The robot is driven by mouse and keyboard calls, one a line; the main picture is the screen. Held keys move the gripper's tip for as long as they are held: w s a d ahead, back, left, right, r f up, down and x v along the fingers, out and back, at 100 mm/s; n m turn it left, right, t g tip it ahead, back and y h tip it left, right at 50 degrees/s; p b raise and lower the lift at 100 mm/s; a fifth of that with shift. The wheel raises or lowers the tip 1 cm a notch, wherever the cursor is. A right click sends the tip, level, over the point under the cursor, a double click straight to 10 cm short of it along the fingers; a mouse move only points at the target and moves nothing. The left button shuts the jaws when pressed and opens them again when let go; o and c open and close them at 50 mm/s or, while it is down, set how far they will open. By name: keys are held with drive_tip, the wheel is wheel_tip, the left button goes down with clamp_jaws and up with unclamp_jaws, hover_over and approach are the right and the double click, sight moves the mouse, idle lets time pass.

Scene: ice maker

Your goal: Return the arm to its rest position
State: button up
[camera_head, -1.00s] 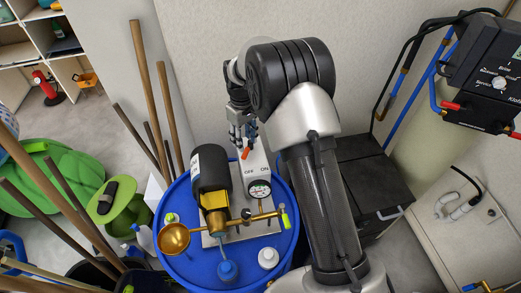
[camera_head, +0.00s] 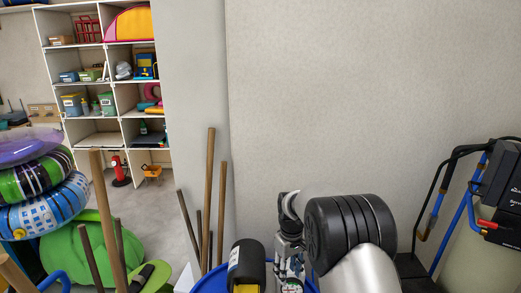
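My arm (camera_head: 350,235) shows at the bottom right of the middle, with its black joint and silver link. My gripper (camera_head: 289,285) is at the bottom edge, left of the black joint, and its fingertips are cut off or too small to read. The switch plate and gauge are mostly out of view.
Swim rings (camera_head: 45,190) and a green bag (camera_head: 75,245) are at the left. Shelves (camera_head: 103,90) stand at the back left. A black machine with hoses (camera_head: 490,190) is at the right. The wall behind is bare.

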drive_tip(key=s+d+r+m+t+b, duration=0.1)
drive_tip(key=s+d+r+m+b, duration=0.1)
drive_tip(key=s+r+b, duration=0.6)
drive_tip(key=s+d+r+m+t+b, duration=0.25)
drive_tip(key=s+b, duration=0.25)
drive_tip(key=s, duration=0.8)
drive_tip(key=s+f+b, duration=0.3)
drive_tip(key=s, duration=0.5)
drive_tip(key=s+d+f+m+t+b, duration=0.1)
drive_tip(key=s+f+b, duration=0.2)
drive_tip(key=s, duration=0.4)
drive_tip(key=shift+s+f+b, duration=0.3)
drive_tip(key=shift+s+f, duration=0.05)
drive_tip(key=shift+f, duration=0.35)
drive_tip(key=shift+m, duration=0.25)
